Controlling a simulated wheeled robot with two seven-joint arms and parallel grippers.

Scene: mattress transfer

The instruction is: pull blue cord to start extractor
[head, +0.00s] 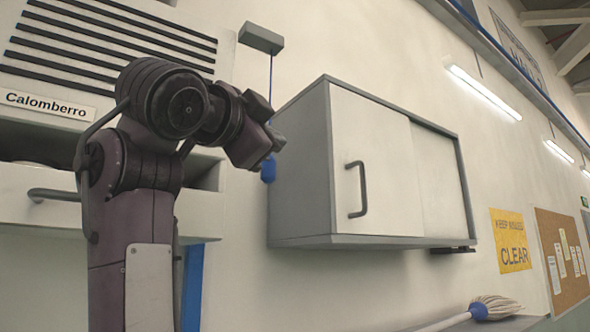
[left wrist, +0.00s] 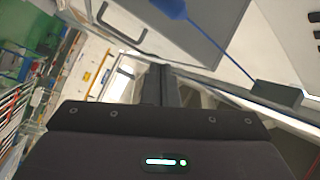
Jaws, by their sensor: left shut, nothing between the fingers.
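The blue cord (head: 271,75) hangs from a small grey box (head: 261,38) on the wall and ends in a blue pull handle (head: 268,168). My left gripper (head: 275,140) overlaps the cord's lower part in the head view; whether it touches the cord is unclear. In the left wrist view the shut fingers (left wrist: 160,85) hold nothing. There the cord (left wrist: 222,52) runs from the box (left wrist: 277,93) up to the handle (left wrist: 168,8), to the right of and beyond the fingers. My right gripper is not in view. The extractor (head: 110,40), labelled Calomberro, is at the upper left.
A grey wall cabinet (head: 385,165) with white doors is close right of the cord and handle. A mop (head: 490,308) lies at the lower right. A yellow sign (head: 510,240) and a cork board (head: 565,260) are on the wall farther right.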

